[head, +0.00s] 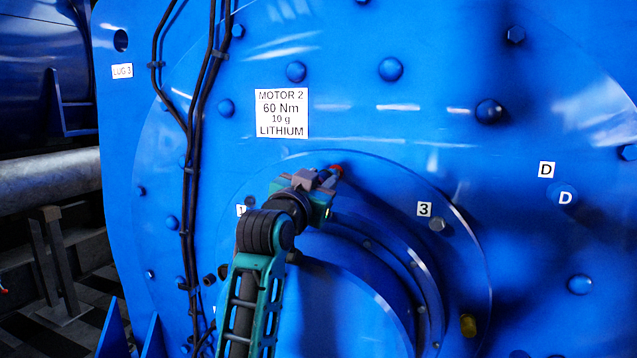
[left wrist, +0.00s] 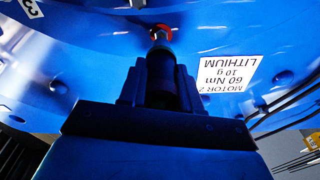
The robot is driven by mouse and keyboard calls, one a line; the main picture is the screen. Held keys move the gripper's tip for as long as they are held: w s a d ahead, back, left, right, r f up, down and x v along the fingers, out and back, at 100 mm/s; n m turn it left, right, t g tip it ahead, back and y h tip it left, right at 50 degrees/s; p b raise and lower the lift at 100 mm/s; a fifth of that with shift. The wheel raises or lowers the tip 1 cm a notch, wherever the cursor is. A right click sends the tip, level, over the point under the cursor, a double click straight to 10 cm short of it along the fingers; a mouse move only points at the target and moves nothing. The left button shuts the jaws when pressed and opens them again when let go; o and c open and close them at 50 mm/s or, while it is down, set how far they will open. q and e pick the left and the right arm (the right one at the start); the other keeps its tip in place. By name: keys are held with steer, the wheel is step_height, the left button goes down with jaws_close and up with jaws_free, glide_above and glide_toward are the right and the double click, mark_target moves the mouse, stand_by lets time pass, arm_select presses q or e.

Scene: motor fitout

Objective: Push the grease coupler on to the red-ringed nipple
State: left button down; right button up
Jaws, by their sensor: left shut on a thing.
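The red-ringed nipple (head: 337,170) sits on the blue motor face, below the white label, at the upper rim of the round hub. It also shows in the left wrist view (left wrist: 161,32), straight ahead of the jaws. My left gripper (head: 322,182) is at the motor face, just lower left of the red ring. It is shut on the dark grease coupler (left wrist: 161,66), which points at the ring. A short silver piece shows between coupler and ring; I cannot tell whether it belongs to the nipple or whether they touch. My right gripper is not in view.
The label (head: 282,113) reads MOTOR 2, 60 Nm, 10 g, LITHIUM. Black cables (head: 190,150) run down the motor face left of my arm. Bolt heads stand out around the face.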

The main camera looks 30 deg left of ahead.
arm_select(q)
steer(key=shift+d+f, duration=0.1)
steer(key=shift+f, duration=0.4)
stand_by(1.3)
steer(key=shift+w+r, duration=0.15)
steer(key=shift+r, duration=0.25)
stand_by(1.8)
